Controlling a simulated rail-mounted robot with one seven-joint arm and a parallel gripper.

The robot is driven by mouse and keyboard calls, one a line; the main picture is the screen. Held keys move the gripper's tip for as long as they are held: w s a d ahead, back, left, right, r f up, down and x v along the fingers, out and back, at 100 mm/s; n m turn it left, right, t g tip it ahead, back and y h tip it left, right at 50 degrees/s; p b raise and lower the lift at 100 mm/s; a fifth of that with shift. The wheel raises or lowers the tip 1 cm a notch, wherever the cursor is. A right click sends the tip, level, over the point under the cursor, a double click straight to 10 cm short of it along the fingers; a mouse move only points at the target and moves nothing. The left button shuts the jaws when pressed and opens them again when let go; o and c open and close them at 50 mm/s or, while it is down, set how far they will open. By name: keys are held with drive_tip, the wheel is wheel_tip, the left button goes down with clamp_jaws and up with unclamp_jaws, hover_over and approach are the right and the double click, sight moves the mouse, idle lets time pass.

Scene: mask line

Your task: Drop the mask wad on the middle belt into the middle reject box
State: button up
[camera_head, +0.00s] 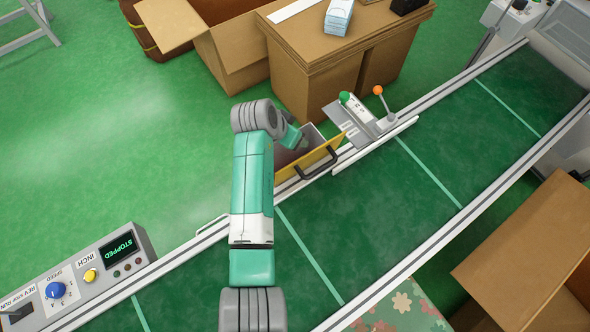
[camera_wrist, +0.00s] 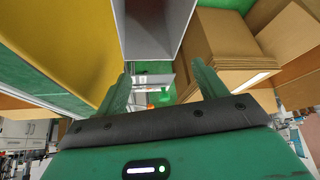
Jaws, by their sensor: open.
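My gripper (camera_head: 292,138) is at the reject box beside the belt, partly hidden by my arm in the head view. In the wrist view my gripper (camera_wrist: 163,72) has its two green fingers spread apart, with nothing held between them. The reject box (camera_head: 322,158) has a yellow front with a black handle and grey inner walls; part of it is behind my arm. Its yellow panel (camera_wrist: 62,35) fills the left of the wrist view. No mask wad shows in either view. The green belt (camera_head: 400,215) looks bare where visible.
A plate with an orange-knobbed lever (camera_head: 378,90) stands right of the box. Cardboard boxes (camera_head: 310,60) stand behind, with a blue-white pack (camera_head: 338,17) on top. A control panel (camera_head: 90,270) reads STOPPED. An open carton (camera_head: 525,250) is at right.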

drive_tip(key=v, duration=0.2)
drive_tip(key=shift+s+a+r+p, duration=0.1)
drive_tip(key=shift+s+r+p, duration=0.05)
drive_tip(key=shift+r+p, duration=0.25)
idle(0.3)
